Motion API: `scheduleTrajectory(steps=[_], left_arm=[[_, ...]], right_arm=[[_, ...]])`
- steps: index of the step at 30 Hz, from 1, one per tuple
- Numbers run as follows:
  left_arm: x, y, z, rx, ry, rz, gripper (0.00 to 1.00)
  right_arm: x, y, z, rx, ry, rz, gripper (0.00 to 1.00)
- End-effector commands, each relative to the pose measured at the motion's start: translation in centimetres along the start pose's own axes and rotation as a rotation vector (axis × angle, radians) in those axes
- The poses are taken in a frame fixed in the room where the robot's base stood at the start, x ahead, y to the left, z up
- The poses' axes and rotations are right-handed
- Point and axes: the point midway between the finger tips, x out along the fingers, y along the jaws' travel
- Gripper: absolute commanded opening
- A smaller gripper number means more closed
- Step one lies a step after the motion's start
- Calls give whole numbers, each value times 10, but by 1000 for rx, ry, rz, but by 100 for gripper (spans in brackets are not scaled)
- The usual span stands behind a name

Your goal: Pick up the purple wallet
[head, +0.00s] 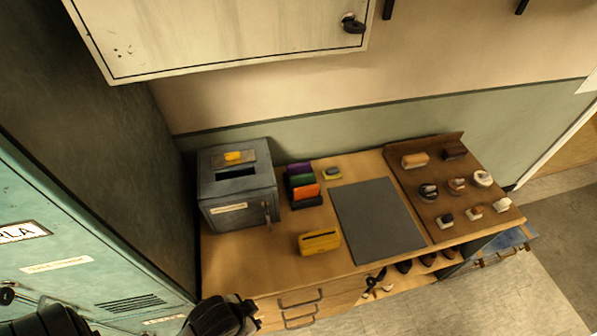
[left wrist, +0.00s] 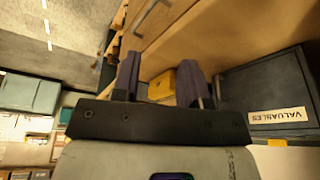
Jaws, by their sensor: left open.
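The purple wallet (head: 299,168) is the rearmost of a row of coloured upright pieces on the wooden desk, just right of the grey box. Green and orange pieces stand in front of it and hide its lower part. My left gripper (left wrist: 160,65) shows in the left wrist view with its two dark fingers apart and nothing held between them. It is near the front of the desk, away from the wallet. I cannot make out the wallet in the left wrist view. My right gripper is not in view.
A grey valuables box (head: 238,190) stands left of the row; its label shows in the left wrist view (left wrist: 277,116). A yellow box (head: 319,243) sits in front. A dark mat (head: 377,220) and a brown display board (head: 430,195) fill the right. A wall cabinet (head: 220,35) hangs above.

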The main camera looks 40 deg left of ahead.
Motion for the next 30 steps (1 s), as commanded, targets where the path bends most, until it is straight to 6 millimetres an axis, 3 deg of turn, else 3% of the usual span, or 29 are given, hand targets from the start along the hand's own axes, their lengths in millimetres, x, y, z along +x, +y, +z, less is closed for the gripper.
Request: scheduleTrajectory(steps=[6, 12, 16, 20, 23, 30], left_arm=[[0, 0, 0, 0, 0, 0, 48], [1, 0, 0, 2, 1, -1, 48], [5, -4, -20, 2, 51, -10, 48], [7, -12, -71, 4, 178, -31, 48], [0, -21, -123, 4, 313, -53, 48], [-54, -69, -234, -63, 643, -148, 48]], right_arm=[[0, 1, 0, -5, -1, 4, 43], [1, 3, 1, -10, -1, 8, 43], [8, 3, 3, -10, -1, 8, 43], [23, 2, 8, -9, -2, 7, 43], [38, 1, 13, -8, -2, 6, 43], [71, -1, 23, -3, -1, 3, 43]])
